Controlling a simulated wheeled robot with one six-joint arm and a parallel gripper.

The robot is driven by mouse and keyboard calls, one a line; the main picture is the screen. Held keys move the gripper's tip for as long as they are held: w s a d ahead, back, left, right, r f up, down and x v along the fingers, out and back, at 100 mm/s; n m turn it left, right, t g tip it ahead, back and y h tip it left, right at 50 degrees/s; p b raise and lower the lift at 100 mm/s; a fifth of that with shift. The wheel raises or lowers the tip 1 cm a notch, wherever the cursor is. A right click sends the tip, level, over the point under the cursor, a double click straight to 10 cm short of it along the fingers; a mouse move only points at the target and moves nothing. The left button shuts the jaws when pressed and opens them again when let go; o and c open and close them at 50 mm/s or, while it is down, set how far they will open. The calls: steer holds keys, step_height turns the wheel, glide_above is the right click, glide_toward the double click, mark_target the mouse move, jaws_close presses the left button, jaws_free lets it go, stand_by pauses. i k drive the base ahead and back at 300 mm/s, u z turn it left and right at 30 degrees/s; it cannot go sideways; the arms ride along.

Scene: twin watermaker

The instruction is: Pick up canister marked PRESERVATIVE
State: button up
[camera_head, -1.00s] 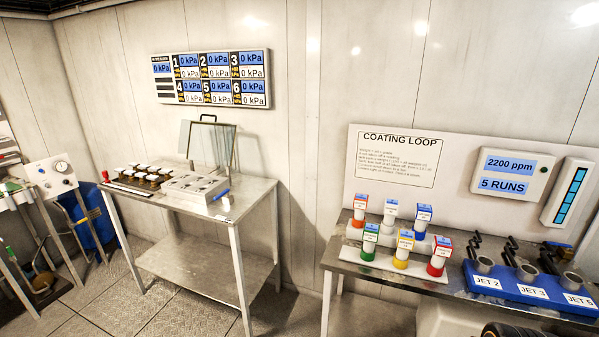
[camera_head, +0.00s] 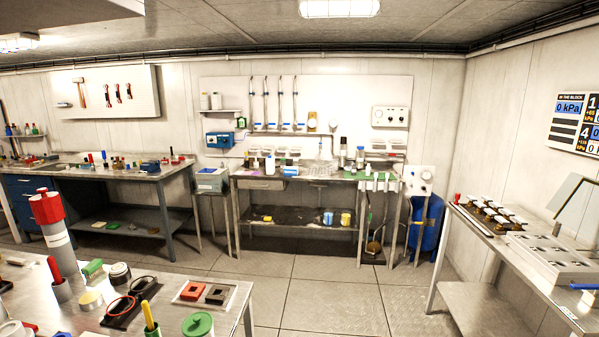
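No canister with a readable PRESERVATIVE label shows in the head view. On the lower shelf of the middle back bench stand a blue can (camera_head: 328,217) and a yellow can (camera_head: 346,219); their markings are too small to read. Two small pale containers (camera_head: 210,101) stand on the wall shelf at the back, also unreadable. A tall white cylinder with a red top (camera_head: 50,222) stands on the near left table; I cannot read its label. My gripper is not in view.
The near table (camera_head: 236,318) with several small parts fills the lower left. A steel table (camera_head: 470,236) with a tray of jars stands at the right. A blue drum (camera_head: 427,225) stands by the back wall. The tiled floor (camera_head: 330,285) between them is clear.

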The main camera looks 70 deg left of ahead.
mark_target(271, 160)
steer(key=u, duration=1.75)
steer(key=i, duration=3.35)
steer(key=u, duration=0.3)
